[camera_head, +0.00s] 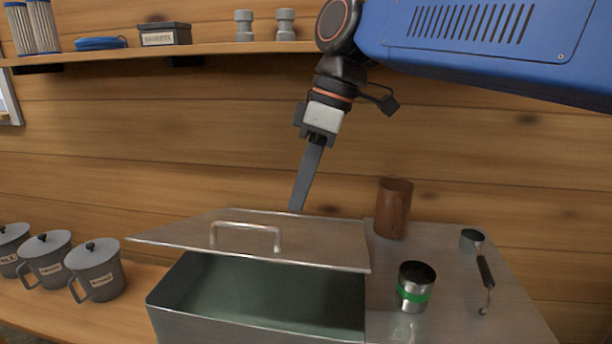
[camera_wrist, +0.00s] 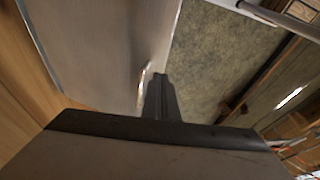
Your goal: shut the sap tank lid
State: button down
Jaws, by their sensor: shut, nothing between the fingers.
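The sap tank (camera_head: 260,325) is an open metal box with a dull greenish inside. Its flat metal lid (camera_head: 320,242) is tilted up and partly open, with a gap along the front. A bent bar handle (camera_head: 246,228) stands on the lid's top face. My gripper (camera_head: 297,208) is shut and empty, its fingers pointing down at the lid's far edge, behind the handle. I cannot tell whether the fingertips touch the lid. In the wrist view the shut fingers (camera_wrist: 160,85) show beside a broad grey metal surface (camera_wrist: 110,45), probably the lid.
Several lidded grey pots (camera_head: 95,270) stand at left. A wall shelf (camera_head: 240,48) runs above; a plank wall is behind.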

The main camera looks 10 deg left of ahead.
aim_at(284, 259)
jog(key=x, duration=0.5)
jog(key=s+d+x, duration=0.1)
jog(key=x, duration=0.2)
jog(key=shift+f, duration=0.15)
